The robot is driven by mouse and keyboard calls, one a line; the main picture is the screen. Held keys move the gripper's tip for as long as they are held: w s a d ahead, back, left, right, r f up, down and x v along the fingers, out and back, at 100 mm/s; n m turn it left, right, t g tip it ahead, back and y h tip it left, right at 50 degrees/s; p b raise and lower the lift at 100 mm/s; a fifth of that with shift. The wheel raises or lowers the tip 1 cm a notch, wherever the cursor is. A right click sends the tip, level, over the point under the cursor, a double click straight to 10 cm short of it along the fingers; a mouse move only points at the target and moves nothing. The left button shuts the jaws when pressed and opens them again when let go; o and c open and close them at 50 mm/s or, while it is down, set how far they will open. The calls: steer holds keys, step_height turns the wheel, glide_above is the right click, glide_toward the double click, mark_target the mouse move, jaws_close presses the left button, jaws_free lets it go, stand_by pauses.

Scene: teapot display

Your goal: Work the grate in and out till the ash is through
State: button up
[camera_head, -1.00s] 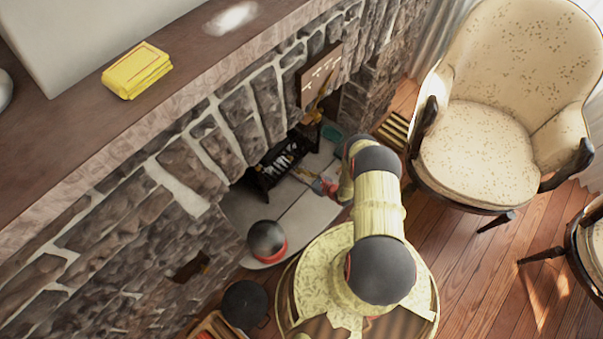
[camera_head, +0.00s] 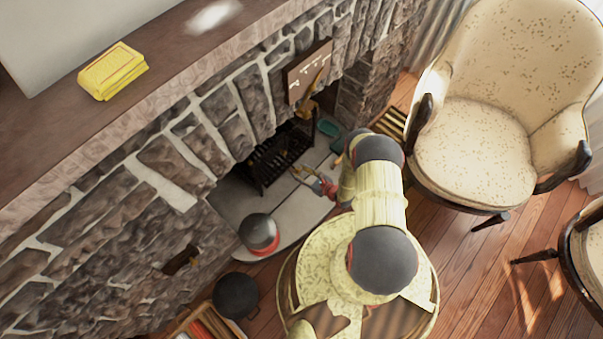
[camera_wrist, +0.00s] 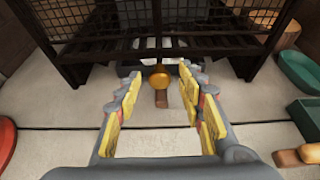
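The grate (camera_head: 275,158) is a dark barred metal frame at the fireplace opening. In the wrist view its bars (camera_wrist: 90,46) cross the top, with slats behind them. A brass knob (camera_wrist: 158,74) sticks out low at the front, toward me. My gripper (camera_wrist: 160,92) is open, with yellow-padded fingers on either side of the knob's line. The knob shows between the fingertips, and I see no finger touching it. In the head view my gripper (camera_head: 306,174) is low in front of the grate. I cannot make out ash clearly in either view.
A black dome with a red rim (camera_head: 259,233) stands on the pale hearth (camera_head: 232,200), left of my arm. A green dish (camera_wrist: 301,72) and a green box (camera_wrist: 308,113) lie to the right in the wrist view. An armchair (camera_head: 470,150) stands right.

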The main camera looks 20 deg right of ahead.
steer(key=v, duration=1.2)
steer(key=shift+o, duration=0.2)
